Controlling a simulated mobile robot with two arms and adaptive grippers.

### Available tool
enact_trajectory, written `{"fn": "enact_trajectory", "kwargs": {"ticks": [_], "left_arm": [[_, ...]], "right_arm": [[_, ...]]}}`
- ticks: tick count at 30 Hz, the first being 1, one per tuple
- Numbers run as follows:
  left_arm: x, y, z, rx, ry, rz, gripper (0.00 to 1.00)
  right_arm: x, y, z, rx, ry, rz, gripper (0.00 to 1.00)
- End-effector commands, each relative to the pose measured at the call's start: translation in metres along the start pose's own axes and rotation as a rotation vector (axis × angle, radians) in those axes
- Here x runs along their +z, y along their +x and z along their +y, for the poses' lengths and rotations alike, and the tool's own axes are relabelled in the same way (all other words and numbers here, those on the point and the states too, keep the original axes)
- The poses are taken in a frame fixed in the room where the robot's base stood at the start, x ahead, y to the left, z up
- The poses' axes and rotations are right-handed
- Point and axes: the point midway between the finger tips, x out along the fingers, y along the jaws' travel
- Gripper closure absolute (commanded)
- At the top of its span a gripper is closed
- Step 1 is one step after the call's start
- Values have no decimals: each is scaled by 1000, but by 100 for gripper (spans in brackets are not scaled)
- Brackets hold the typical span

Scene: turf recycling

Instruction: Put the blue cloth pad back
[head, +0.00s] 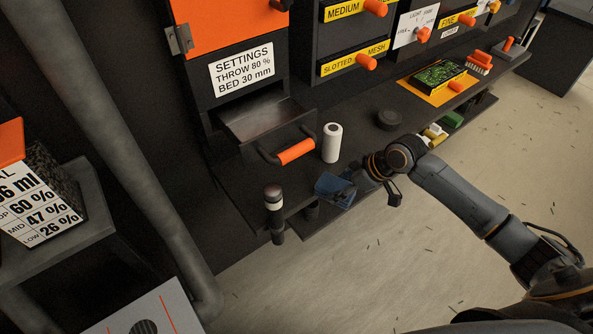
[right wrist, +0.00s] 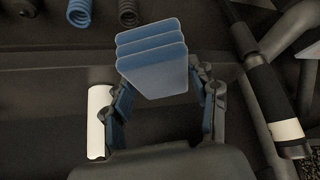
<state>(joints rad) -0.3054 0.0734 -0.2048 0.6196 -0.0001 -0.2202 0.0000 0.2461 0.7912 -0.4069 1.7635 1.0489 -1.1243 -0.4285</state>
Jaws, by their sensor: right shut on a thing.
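The blue cloth pad (head: 331,188) is held in my right gripper (head: 350,186), near the front edge of the dark bench (head: 235,185). In the right wrist view the pad (right wrist: 152,62) shows as a stack of blue layers between the two fingers of the gripper (right wrist: 163,95), which is shut on it. The head view does not show clearly whether the pad touches the bench. My left gripper is not in view.
A white cylinder (head: 332,143) stands behind the pad, and a dark cylinder with a pale band (head: 273,205) stands to its left. A dark round puck (head: 388,119) and an orange mat (head: 418,84) lie farther right.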

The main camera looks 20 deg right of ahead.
Motion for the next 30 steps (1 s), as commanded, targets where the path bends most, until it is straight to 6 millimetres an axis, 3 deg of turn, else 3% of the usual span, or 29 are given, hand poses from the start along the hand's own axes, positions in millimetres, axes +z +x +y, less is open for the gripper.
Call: {"fn": "enact_trajectory", "kwargs": {"ticks": [1,6,16,21,30], "left_arm": [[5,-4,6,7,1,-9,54],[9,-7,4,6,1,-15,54],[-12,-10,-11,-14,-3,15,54],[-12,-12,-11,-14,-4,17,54],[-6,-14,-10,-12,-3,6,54]], "right_arm": [[-16,6,0,-2,-1,7,71],[-48,29,0,-2,1,2,71],[-79,49,0,0,-1,1,71],[-99,63,0,0,0,0,71],[-94,68,0,1,0,-1,71]]}}
